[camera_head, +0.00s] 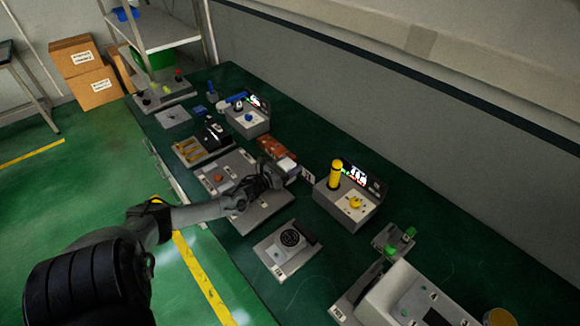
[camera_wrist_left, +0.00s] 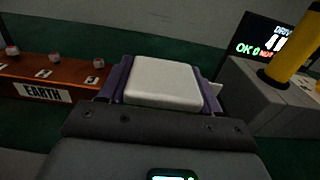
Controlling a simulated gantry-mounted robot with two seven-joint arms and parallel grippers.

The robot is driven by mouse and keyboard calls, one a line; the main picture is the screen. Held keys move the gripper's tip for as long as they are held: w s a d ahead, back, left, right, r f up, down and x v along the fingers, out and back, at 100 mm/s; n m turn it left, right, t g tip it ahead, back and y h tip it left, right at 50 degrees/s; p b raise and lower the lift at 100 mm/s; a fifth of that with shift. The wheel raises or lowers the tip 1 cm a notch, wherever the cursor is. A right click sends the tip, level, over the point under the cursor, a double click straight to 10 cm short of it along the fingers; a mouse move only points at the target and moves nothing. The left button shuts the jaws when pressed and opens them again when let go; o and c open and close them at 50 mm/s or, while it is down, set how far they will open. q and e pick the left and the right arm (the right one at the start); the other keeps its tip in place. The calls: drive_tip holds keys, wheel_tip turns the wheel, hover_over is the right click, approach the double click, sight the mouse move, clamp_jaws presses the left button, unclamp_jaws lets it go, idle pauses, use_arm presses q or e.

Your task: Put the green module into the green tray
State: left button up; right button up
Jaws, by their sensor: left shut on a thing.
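My left gripper (camera_head: 272,178) reaches over the middle of the green-topped bench. In the left wrist view its purple-lined fingers (camera_wrist_left: 161,84) are shut on the two sides of a pale grey-white block (camera_wrist_left: 163,83). No green shows on the face of the block turned to the camera. I cannot tell whether the block touches what is under it. A green bin-like container (camera_head: 150,60) shows at the far left by the shelf; I cannot tell whether it is the green tray. Two small green parts (camera_head: 409,233) sit on a grey unit at the right. My right gripper is out of view.
An orange-brown bar marked EARTH (camera_wrist_left: 45,78) is left of the gripper. A grey box with a yellow cylinder and lit display (camera_head: 347,200) stands to the right. A grey fan unit (camera_head: 287,248) is in front. Bare bench (camera_head: 460,235) lies at the right.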

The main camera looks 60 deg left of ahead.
use_arm(q)
drive_tip(key=shift+r, duration=0.1)
drive_tip(key=o, duration=1.3)
